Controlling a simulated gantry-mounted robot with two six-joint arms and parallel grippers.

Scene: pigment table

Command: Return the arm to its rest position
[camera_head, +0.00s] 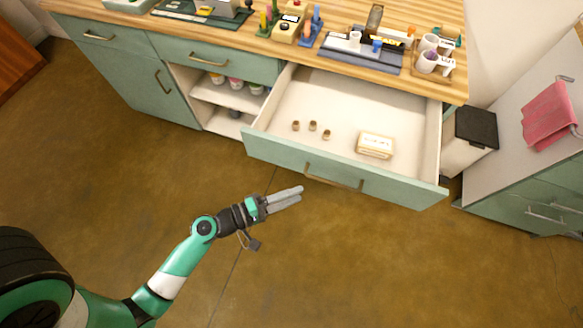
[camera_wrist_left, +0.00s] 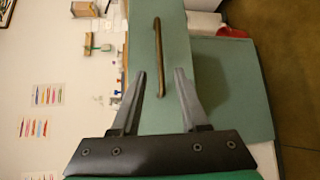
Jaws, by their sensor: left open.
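My left gripper (camera_head: 300,193) is out over the floor, in front of the open drawer. It is open and empty. In the left wrist view its two fingers (camera_wrist_left: 160,85) stand apart, with the drawer front (camera_wrist_left: 176,60) and its bronze handle (camera_wrist_left: 158,55) beyond them. In the head view the handle (camera_head: 333,178) is just right of the fingertips, and I see no grip on it. The drawer (camera_head: 290,110) is pulled well out. It holds a small box (camera_head: 376,145) and several little brown pieces (camera_head: 312,126). My right gripper is not in view.
The wooden worktop (camera_head: 180,25) above the drawer carries tools, bottles and a rack with white cups (camera_head: 430,55). A bin (camera_head: 470,140) stands right of the drawer, near a cabinet with a pink towel (camera_head: 550,115). The floor (camera_head: 330,260) in front is clear.

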